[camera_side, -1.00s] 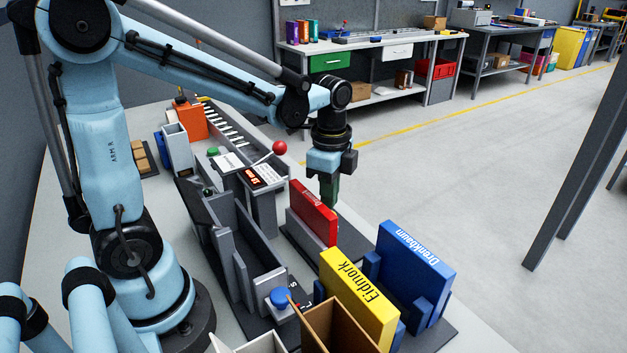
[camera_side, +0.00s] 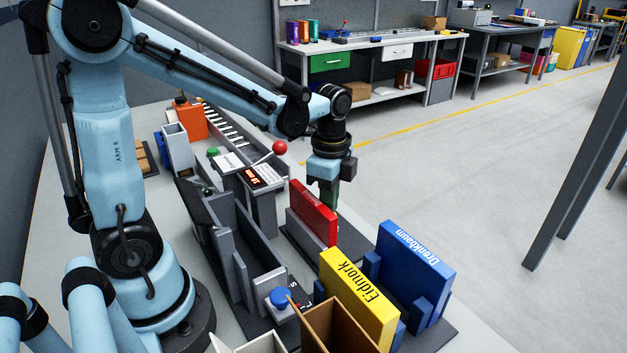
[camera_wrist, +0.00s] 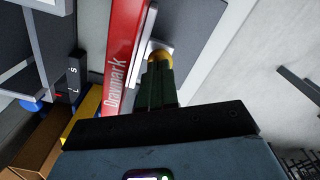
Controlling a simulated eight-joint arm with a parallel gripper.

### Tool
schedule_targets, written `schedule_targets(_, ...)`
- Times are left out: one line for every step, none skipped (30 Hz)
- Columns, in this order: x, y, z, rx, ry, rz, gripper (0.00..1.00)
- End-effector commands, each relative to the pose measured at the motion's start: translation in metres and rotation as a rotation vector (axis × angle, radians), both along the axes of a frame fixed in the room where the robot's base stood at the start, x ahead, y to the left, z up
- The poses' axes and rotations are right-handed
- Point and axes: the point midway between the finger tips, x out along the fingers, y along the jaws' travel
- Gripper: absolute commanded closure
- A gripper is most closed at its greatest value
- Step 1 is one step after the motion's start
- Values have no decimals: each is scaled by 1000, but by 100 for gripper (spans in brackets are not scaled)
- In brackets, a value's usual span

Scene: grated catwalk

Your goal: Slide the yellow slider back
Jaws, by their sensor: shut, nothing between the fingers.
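A yellow rounded part (camera_wrist: 159,53), seemingly the slider's knob, shows in the wrist view just beyond my fingertips, on a pale plate (camera_wrist: 166,44) beside the red box. My gripper (camera_side: 329,201) is shut and empty, its dark green fingers pointing down behind the red box. In the wrist view, the fingers (camera_wrist: 158,72) overlap the near edge of the yellow part. I cannot tell whether they touch it. In the side view, the slider is hidden by the red box.
The red box (camera_side: 313,212) stands close to my fingers. A yellow box (camera_side: 357,300) and a blue box (camera_side: 416,270) stand in holders nearer the camera. A red-knobbed lever (camera_side: 280,148) rises to the left of my gripper.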

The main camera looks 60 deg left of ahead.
Motion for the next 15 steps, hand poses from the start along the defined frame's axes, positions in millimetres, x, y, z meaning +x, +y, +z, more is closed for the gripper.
schedule_targets(0,0,-1,0,0,0,100)
schedule_targets(0,0,-2,0,0,0,100)
schedule_targets(0,0,-2,0,0,0,100)
schedule_targets(0,0,-3,0,0,0,100)
schedule_targets(0,0,-4,0,0,0,100)
schedule_targets(0,0,-4,0,0,0,100)
schedule_targets(0,0,-5,0,0,0,100)
schedule_targets(0,0,-5,0,0,0,100)
schedule_targets(0,0,-6,0,0,0,100)
schedule_targets(0,0,-6,0,0,0,100)
schedule_targets(0,0,-7,0,0,0,100)
schedule_targets(0,0,-8,0,0,0,100)
schedule_targets(0,0,-8,0,0,0,100)
schedule_targets(0,0,-8,0,0,0,100)
schedule_targets(0,0,-8,0,0,0,100)
